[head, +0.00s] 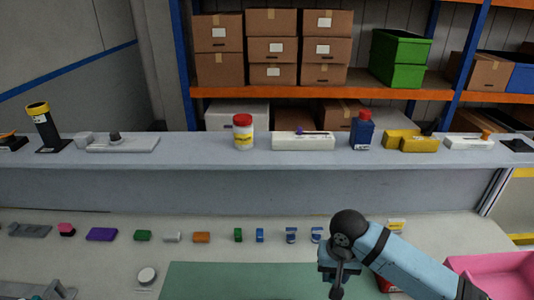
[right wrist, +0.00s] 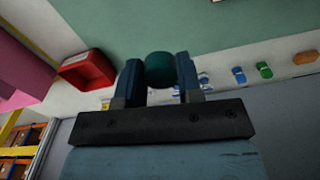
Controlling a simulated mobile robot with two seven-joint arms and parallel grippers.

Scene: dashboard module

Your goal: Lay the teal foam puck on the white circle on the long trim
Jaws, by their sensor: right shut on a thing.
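The teal foam puck (right wrist: 160,68) is between the two blue fingers of my right gripper (right wrist: 160,78), in the right wrist view. The gripper is shut on it and holds it out at the fingertips. In the head view my right gripper (head: 341,276) is at the bottom, right of centre, near the green mat (head: 235,282); the puck is not clearly visible there. I cannot make out the long trim or its white circle in either view. My left gripper is not in view.
A row of small coloured parts, including a purple block (head: 102,235) and an orange block (head: 201,237), lies behind the mat. A round white-topped item (head: 147,275) stands left of it. A pink bin (head: 500,272) is at right; a red bin (right wrist: 88,70) shows in the wrist view.

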